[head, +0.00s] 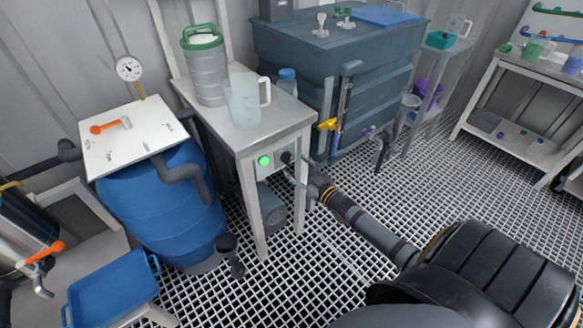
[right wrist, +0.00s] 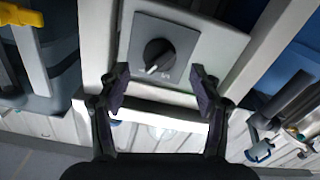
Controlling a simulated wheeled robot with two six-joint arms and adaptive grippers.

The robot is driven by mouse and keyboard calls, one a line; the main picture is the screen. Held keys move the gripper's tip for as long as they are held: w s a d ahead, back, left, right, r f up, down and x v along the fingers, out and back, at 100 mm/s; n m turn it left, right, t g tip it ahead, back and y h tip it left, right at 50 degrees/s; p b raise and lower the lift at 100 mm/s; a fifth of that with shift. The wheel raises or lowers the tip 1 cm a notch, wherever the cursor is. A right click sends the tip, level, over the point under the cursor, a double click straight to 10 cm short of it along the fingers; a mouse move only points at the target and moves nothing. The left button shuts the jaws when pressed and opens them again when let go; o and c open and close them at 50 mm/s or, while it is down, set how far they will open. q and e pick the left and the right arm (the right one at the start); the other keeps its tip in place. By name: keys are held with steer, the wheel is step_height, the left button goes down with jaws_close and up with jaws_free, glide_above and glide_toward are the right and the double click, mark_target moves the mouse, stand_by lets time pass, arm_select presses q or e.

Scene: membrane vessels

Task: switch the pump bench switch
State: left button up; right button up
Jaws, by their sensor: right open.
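The pump bench (head: 229,133) is a small pale table with a grey panel under its front edge. On this panel are a lit green lamp (head: 264,160) and a dark rotary switch (head: 286,157). In the right wrist view the switch is a black round knob (right wrist: 158,53) with a white pointer mark on a grey square plate. My right gripper (right wrist: 161,88) is open, with one finger on each side of the knob in the picture and apart from it. In the head view this gripper (head: 300,178) is at the panel, small and partly unclear. My left gripper is not in view.
A ribbed container (head: 204,75), a clear jug (head: 242,102) and a blue-capped bottle (head: 287,82) stand on the bench. A blue barrel (head: 160,205) is at its left, a large grey tank (head: 310,65) behind it. The grated floor (head: 330,270) in front has free room.

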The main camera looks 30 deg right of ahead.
mark_target(290, 160)
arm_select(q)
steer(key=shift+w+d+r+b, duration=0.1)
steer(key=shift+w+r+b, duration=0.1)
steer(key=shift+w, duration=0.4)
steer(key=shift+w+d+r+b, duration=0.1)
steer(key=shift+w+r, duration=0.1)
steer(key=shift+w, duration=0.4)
arm_select(e)
steer(key=shift+w+a, duration=0.15)
steer(key=shift+w, duration=1.7)
steer(key=c, duration=1.2)
